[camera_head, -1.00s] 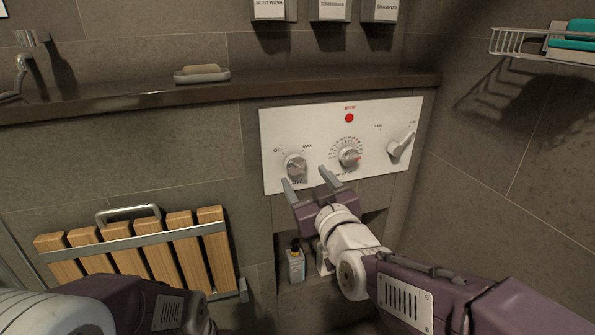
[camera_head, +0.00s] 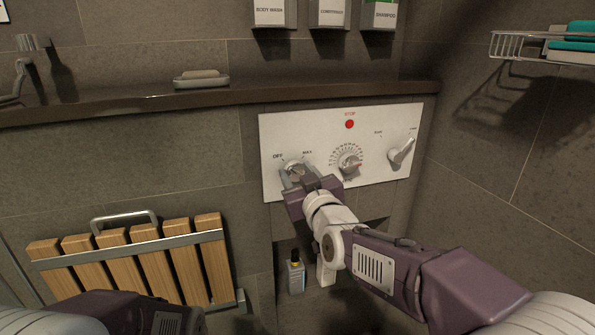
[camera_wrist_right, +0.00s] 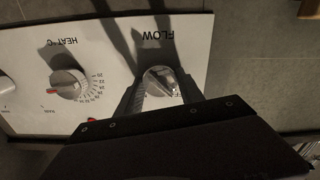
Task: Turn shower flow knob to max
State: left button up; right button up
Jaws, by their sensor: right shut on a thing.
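The flow knob (camera_head: 293,168) is a round metal dial at the left of the white control panel (camera_head: 270,130), with OFF and MAX marked above it. My right gripper (camera_head: 296,175) is at this knob with one finger on each side, shut on it. In the right wrist view the knob (camera_wrist_right: 160,82) shows between the fingers beside the word FLOW, upside down there. The gripper partly hides the knob, so its exact setting is hard to read. My left arm (camera_head: 130,315) shows at the bottom left; its gripper fingers are not visible.
The heat dial (camera_head: 349,164) sits just right of the flow knob, also in the wrist view (camera_wrist_right: 68,84). A lever (camera_head: 402,150) and red stop button (camera_head: 349,124) share the panel. A ledge (camera_head: 120,105) runs above; a wooden folding seat (camera_head: 135,260) is at left, a small bottle (camera_head: 295,275) below.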

jog(key=m+b, duration=0.2)
jog(key=m, duration=0.3)
jog(key=shift+f+m+b, duration=0.15)
jog(key=shift+m+b, duration=0.2)
jog(key=shift+m, duration=0.05)
jog(key=m+b, duration=0.2)
jog(key=m, duration=0.2)
jog(key=shift+m, duration=0.3)
jog(key=m+b, duration=0.1)
jog(key=m, duration=0.2)
jog(key=shift+b, duration=0.4)
jog(key=shift+r+m+b, duration=0.2)
jog(key=shift+m+b, duration=0.1)
jog(key=shift+m, duration=0.8)
jog(key=shift+r+m+b, duration=0.2)
jog(key=shift+m+b, duration=0.1)
jog(key=shift+m, duration=0.8)
jog(key=shift+a, duration=0.1)
jog(key=shift+r, duration=0.1)
